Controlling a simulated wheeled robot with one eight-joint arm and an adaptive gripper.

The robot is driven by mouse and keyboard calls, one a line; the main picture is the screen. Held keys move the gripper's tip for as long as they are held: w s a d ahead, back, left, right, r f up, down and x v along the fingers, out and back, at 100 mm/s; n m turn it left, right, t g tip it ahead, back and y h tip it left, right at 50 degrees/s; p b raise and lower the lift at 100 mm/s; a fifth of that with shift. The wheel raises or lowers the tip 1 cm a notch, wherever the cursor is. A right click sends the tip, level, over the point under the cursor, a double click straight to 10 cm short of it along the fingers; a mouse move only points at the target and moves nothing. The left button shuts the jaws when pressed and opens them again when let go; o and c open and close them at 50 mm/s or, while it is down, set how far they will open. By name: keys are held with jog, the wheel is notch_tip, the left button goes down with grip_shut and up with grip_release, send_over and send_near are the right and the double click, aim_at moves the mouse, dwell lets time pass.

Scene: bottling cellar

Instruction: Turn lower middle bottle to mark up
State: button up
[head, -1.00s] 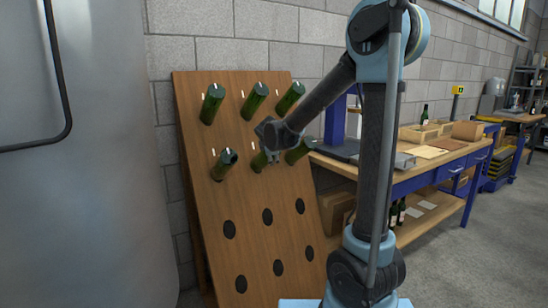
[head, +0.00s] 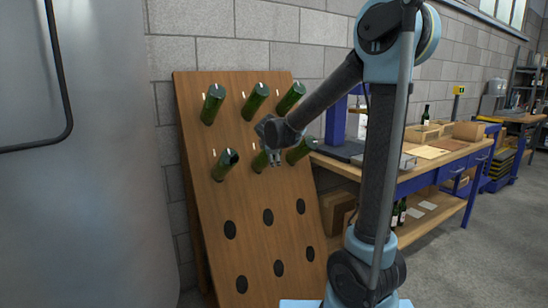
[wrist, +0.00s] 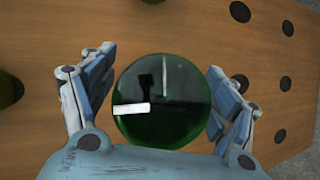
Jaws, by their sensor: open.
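The lower middle bottle (head: 259,162) sticks out of the wooden rack, mostly hidden behind my gripper (head: 276,161) in the head view. In the wrist view its round, dark green base (wrist: 162,125) faces the camera, with a white mark (wrist: 131,109) on its left side. My gripper (wrist: 161,62) is open, one finger on each side of the base. A gap shows between the base and both fingers, narrower on the right.
The rack (head: 245,195) also holds a lower left bottle (head: 225,164), a lower right bottle (head: 300,150) and three upper bottles. Empty holes lie below. A metal tank (head: 90,160) stands left, a workbench (head: 440,165) right.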

jog(key=v, duration=1)
jog(key=shift+d+r, duration=0.1)
notch_tip(320, 180, up, 9)
jog(key=m+g+y, duration=0.2)
jog(key=m+g, duration=0.4)
jog(key=m, duration=0.5)
jog(key=x, duration=0.5)
jog(key=w+x, duration=0.1)
jog(key=x, duration=0.5)
jog(key=d+x, duration=0.1)
jog(key=x, duration=0.5)
jog(key=shift+w+r, duration=0.1)
jog(key=shift+w, duration=0.15)
jog(key=shift+c, duration=0.6)
jog(key=c, duration=0.9)
